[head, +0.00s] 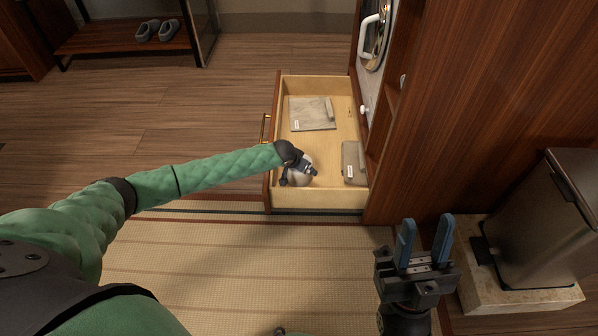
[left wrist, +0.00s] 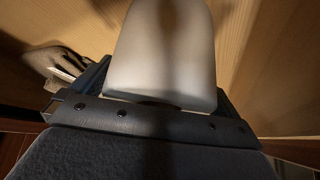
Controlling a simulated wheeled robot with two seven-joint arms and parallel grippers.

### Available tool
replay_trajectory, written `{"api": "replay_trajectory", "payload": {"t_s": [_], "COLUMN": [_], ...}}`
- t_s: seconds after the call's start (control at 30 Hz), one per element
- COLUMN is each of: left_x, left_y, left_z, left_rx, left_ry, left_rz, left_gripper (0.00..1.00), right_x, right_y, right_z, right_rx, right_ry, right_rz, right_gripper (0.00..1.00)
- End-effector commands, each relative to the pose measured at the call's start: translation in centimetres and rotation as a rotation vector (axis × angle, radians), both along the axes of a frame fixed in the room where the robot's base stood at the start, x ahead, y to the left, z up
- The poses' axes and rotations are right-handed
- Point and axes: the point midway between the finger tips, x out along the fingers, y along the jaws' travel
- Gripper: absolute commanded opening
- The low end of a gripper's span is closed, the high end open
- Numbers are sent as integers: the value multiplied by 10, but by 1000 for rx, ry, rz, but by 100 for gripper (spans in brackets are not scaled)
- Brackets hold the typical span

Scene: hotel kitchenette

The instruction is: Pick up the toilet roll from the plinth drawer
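The toilet roll (head: 298,178) is white and sits in the near left part of the open plinth drawer (head: 320,198). My left gripper (head: 299,168) is over it, pointing down, and partly covers it in the head view. In the left wrist view the roll (left wrist: 162,55) fills the space between the two fingers, one on each side. The fingers look close to its sides, but their tips are hidden, so I cannot tell whether they press on it. My right gripper (head: 427,243) is open and empty, outside the drawer at the lower right.
A grey folded item (head: 312,113) lies at the drawer's far end, and another (head: 353,162) by its right wall. The wooden cabinet (head: 480,100) stands right of the drawer. A dark bin (head: 545,225) is at the right. The floor left of the drawer is clear.

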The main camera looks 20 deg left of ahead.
Motion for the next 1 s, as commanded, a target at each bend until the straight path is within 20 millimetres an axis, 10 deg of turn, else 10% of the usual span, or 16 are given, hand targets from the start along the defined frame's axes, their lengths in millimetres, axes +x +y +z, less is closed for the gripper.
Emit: {"api": "replay_trajectory", "payload": {"t_s": [0.2,0.67,1.0], "left_x": [0,0,0], "left_y": [0,0,0], "left_z": [0,14,70], "left_rx": [0,0,0], "left_ry": [0,-1,0], "left_rz": [0,0,0], "left_gripper": [59,58,58], "right_x": [1,0,4], "right_y": [0,1,8], "right_z": [2,12,79], "right_rx": [0,2,54], "right_ry": [-7,-17,-156], "right_rz": [1,5,30], "right_gripper": [36,36,36]}}
